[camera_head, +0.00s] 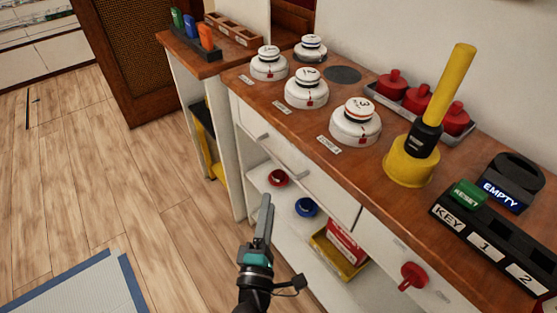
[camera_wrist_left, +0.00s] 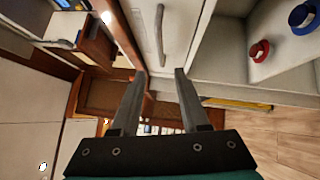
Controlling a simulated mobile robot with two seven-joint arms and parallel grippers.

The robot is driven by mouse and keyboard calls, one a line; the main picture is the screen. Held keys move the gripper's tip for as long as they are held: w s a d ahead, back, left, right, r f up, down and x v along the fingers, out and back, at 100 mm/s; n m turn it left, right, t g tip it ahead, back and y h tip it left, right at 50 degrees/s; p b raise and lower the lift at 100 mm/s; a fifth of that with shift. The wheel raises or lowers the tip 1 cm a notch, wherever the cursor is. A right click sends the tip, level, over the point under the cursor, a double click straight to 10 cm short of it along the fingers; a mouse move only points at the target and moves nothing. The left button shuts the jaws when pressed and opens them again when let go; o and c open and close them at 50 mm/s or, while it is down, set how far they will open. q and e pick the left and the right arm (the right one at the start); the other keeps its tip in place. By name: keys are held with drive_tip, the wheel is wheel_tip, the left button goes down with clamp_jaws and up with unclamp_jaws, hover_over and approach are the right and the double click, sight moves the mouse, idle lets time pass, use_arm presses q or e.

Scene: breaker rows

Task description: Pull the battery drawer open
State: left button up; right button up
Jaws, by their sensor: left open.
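A white drawer (camera_head: 330,190) with a bar handle (camera_head: 284,160) sits under the wooden counter top, and its front looks flush with the cabinet. A second front to the right has a red knob (camera_head: 412,276). I see no label telling which one is the battery drawer. My left gripper (camera_head: 266,205) is in front of the cabinet, below the bar handle, empty. In the left wrist view the open fingers (camera_wrist_left: 160,74) point toward the white front, with the bar handle (camera_wrist_left: 160,35) just beyond the tips and apart from them. My right gripper is out of view.
The counter (camera_head: 380,205) holds white round dials (camera_head: 306,90), a yellow lever (camera_head: 445,90), red knobbed pieces (camera_head: 418,97) and a black key block (camera_head: 490,240). An open shelf below holds a red piece (camera_head: 278,178), a blue piece (camera_head: 306,207) and a yellow bin (camera_head: 338,255).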

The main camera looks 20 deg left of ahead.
sight(277, 159)
use_arm(q)
drive_tip(key=shift+w+a+r+b, duration=0.3)
drive_tip(key=shift+w+b, duration=0.05)
drive_tip(key=shift+w, duration=1.85)
drive_tip(key=shift+w+a+r+b, duration=0.25)
drive_tip(key=shift+w+r+b, duration=0.05)
drive_tip(key=shift+w, duration=1.85)
drive_tip(key=shift+w+a+r+b, duration=0.3)
drive_tip(key=shift+w+b, duration=0.05)
drive_tip(key=shift+w, duration=1.85)
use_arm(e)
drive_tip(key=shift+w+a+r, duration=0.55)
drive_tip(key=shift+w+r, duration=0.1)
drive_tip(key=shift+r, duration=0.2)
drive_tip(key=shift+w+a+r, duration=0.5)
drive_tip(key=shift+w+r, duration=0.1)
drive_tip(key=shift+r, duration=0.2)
use_arm(q)
clamp_jaws()
